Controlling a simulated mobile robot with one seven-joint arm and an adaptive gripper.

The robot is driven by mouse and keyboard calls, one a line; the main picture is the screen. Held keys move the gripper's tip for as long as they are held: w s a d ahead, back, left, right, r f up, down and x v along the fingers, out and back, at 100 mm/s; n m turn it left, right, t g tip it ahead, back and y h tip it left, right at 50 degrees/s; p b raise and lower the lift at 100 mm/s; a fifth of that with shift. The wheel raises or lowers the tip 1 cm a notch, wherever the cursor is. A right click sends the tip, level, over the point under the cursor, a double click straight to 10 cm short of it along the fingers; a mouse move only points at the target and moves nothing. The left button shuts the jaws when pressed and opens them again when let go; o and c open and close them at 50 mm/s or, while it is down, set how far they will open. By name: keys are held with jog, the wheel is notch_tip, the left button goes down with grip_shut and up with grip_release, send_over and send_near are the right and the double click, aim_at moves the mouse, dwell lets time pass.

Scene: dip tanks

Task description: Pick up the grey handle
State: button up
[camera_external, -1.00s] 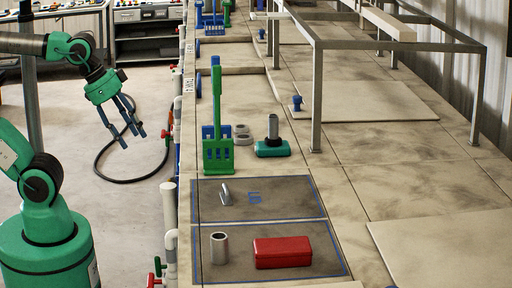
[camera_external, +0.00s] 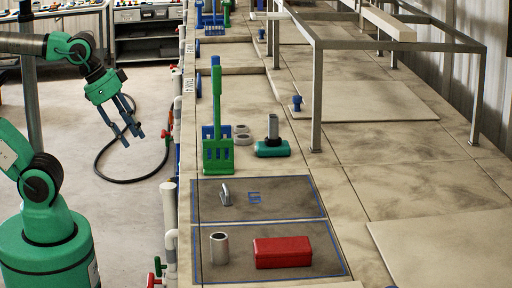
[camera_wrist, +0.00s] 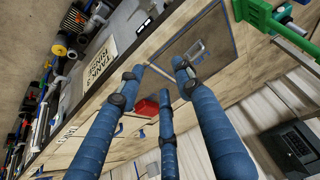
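The grey handle (camera_external: 225,195) stands on the upper part of a dark blue-edged mat on the bench, left of a small blue mark. In the wrist view a small pale shape on the dark mat (camera_wrist: 195,48), beyond the fingertips, looks like the handle. My gripper (camera_external: 132,140) hangs over the floor, left of the bench edge and well apart from the handle. Its three blue fingers (camera_wrist: 160,82) are spread, with nothing held between them.
A grey cylinder (camera_external: 219,249) and a red box (camera_external: 283,252) are on the nearer mat section. A tall green and blue rack (camera_external: 217,150) and a teal-based object (camera_external: 272,148) stand behind the handle. Pipes with valves (camera_external: 170,235) line the bench's left edge. A metal frame (camera_external: 316,100) stands right.

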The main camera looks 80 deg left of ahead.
jog(key=shift+r, duration=0.1)
jog(key=m+g+p, duration=0.6)
jog(key=m+p, duration=0.5)
jog(key=m, duration=0.6)
send_over(224, 187)
notch_tip(224, 187, down, 7)
jog(key=shift+w+a, duration=0.1)
jog(key=shift+f, duration=0.3)
jog(key=shift+f, duration=4.15)
jog(key=shift+f, duration=0.1)
jog(key=shift+f, duration=2.5)
